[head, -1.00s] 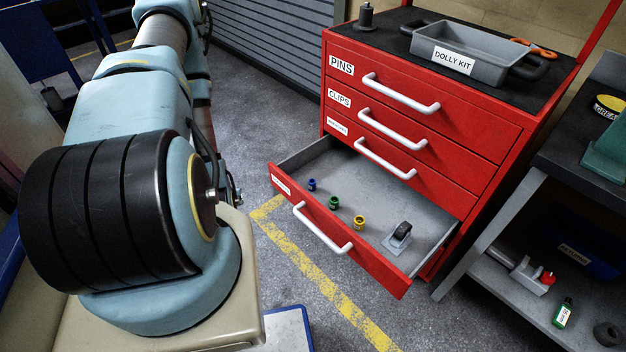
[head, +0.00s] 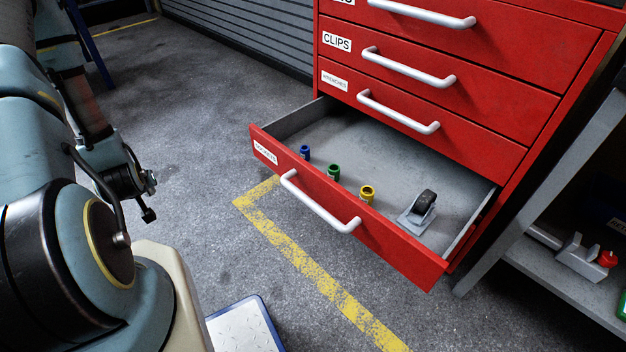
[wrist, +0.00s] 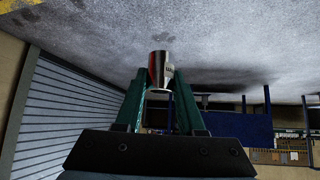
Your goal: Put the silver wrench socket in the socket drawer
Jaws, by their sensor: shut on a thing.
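The silver wrench socket (wrist: 160,68) shows in the wrist view as a small shiny cylinder with a reddish reflection. My gripper (wrist: 158,84) is shut on it, with one green finger on each side. The socket drawer (head: 385,247) is the lowest drawer of the red cabinet in the head view and is pulled open. A blue socket (head: 305,152), a green socket (head: 334,172) and a yellow socket (head: 367,194) stand in a row inside it, behind the front panel. My arm is at the left of the head view, apart from the drawer.
A grey caster with a dark wheel (head: 422,205) lies in the drawer's right part. The drawer's back and middle floor is clear. Closed drawers with white handles (head: 408,68) are above. A grey shelf unit (head: 565,265) stands at right. Open floor separates my arm from the drawer.

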